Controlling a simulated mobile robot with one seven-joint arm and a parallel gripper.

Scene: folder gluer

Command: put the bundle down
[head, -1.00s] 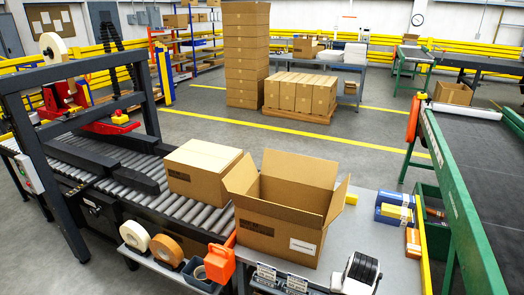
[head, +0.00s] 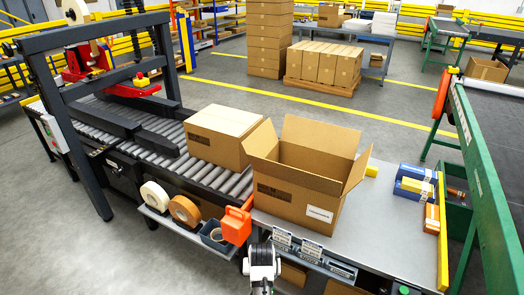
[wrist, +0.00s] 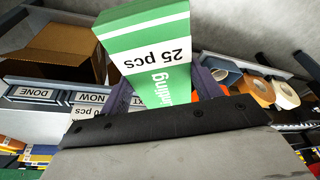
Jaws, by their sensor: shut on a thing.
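The bundle (wrist: 155,45) is a green and white block with "25 pcs" printed on it, seen in the wrist view. My gripper (wrist: 168,88) is shut on it, with the dark fingers at its sides and its lower part hidden behind the gripper body. In the head view, part of my arm (head: 262,262) shows at the bottom centre, in front of the grey table (head: 390,225). The bundle cannot be made out there. An open carton (head: 292,200) stands on the table; it also shows in the wrist view (wrist: 55,55).
A closed carton (head: 222,135) sits on the roller conveyor (head: 165,140). Label holders (head: 312,250) run along the front edge. Blue boxes (head: 414,182) lie at right; the table between is clear.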

